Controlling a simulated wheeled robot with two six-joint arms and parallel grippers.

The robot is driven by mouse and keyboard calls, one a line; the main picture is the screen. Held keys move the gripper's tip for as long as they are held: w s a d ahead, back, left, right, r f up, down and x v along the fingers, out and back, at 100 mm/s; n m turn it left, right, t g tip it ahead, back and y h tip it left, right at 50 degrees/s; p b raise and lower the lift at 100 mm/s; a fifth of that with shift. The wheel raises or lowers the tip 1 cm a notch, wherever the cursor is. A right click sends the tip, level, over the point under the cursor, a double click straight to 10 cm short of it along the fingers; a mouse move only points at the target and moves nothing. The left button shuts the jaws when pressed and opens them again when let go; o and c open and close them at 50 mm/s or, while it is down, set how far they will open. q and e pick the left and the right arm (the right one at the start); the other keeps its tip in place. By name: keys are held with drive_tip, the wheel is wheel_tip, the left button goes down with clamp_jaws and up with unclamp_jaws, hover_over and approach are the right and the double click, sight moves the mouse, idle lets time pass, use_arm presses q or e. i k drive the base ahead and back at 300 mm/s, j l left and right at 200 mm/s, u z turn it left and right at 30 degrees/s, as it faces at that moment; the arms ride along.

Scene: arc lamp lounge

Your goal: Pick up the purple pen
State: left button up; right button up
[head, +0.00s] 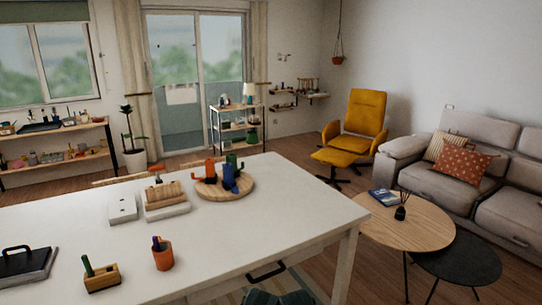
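An orange cup (162,258) stands upright on the white table, toward its near left side. A few thin pens stick up out of it, and one of them looks purple (156,242). The pens are small here, and their lower parts are hidden inside the cup.
A wooden holder (102,280) with a green item stands left of the cup, and a dark clipboard-like object (25,265) lies farther left. A round wooden tray (224,192) with colored cactus-like figures is farther back. The white table (285,215) is clear right of the cup.

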sight(155, 238)
drive_tip(key=i+j+u, duration=0.1)
drive_tip(key=i+u, duration=0.25)
drive_tip(key=i+j+u, duration=0.1)
drive_tip(key=u, duration=0.25)
drive_tip(key=i+u, duration=0.35)
drive_tip(key=k, duration=0.1)
